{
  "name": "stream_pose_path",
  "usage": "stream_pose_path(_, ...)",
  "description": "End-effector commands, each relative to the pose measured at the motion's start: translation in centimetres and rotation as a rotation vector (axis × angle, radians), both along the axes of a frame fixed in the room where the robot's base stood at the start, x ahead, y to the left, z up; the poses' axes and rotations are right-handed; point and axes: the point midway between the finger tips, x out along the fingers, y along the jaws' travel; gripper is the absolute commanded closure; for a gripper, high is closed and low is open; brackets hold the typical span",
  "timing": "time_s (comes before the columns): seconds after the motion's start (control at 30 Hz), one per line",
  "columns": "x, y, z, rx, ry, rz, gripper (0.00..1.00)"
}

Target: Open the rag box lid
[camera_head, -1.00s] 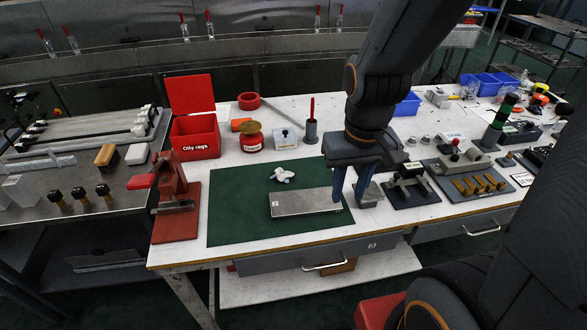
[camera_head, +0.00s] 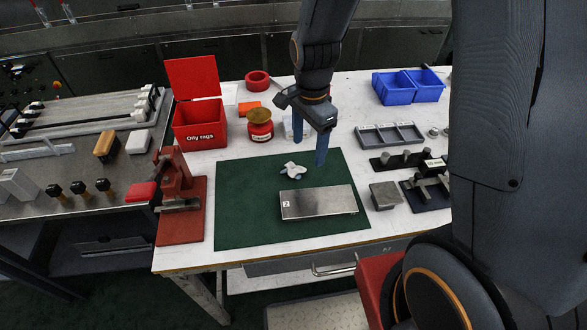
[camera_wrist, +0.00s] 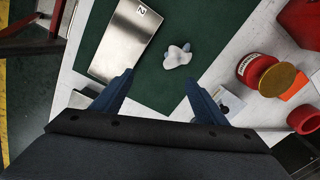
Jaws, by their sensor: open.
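The red rag box (camera_head: 199,125), labelled "Oily rags", stands at the back left of the white bench. Its red lid (camera_head: 193,77) is raised upright at the back, so the box stands open. In the wrist view only part of a red box (camera_wrist: 299,22) shows at the top right corner. My gripper (camera_head: 309,160) is open and empty, to the right of the box and above the back edge of the green mat. In the wrist view my gripper (camera_wrist: 160,85) has its two blue fingers spread apart with nothing between them.
A white crumpled rag (camera_head: 293,170) and a metal plate (camera_head: 318,203) lie on the green mat (camera_head: 240,228). A red can with a brass top (camera_head: 260,124) stands between the box and my gripper. A red vise (camera_head: 180,195) stands front left. Blue bins (camera_head: 408,86) are back right.

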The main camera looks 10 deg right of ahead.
Motion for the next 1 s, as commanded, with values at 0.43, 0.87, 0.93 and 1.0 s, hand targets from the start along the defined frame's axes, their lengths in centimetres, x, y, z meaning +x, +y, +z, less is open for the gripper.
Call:
stream_pose_path(0.43,2.5,3.1,-3.6,0.0,0.023,-0.409,0.33)
stream_pose_path(0.87,2.5,3.3,-7.0,-0.001,0.025,-0.407,0.33)
stream_pose_path(0.93,2.6,3.4,-7.8,-0.001,0.025,-0.407,0.33)
stream_pose_path(1.0,2.6,3.5,-8.5,-0.001,0.025,-0.407,0.33)
